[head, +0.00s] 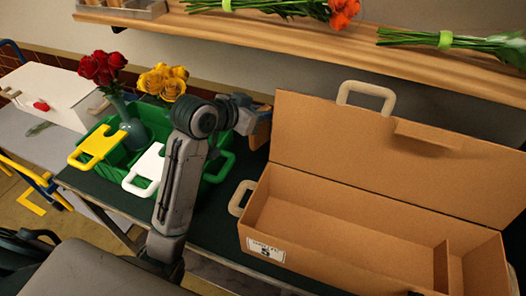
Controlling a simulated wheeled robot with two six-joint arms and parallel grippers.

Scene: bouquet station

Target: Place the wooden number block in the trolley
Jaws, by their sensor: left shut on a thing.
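My left gripper (250,114) is shut on a brown wooden block (262,131), seemingly the number block, between the green crate and the cardboard box. The gripper and arm partly cover the block, and no number can be read on it. At the left is what looks like the trolley, a grey top (38,140) with blue and yellow rails, well away from the block. My right gripper is not in view.
A green crate (222,140) with yellow and white tags and a vase of red and yellow flowers stands on the dark table. An open cardboard box (350,160) fills the right. A white box (48,92) sits at far left. A shelf with flowers (440,65) runs behind.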

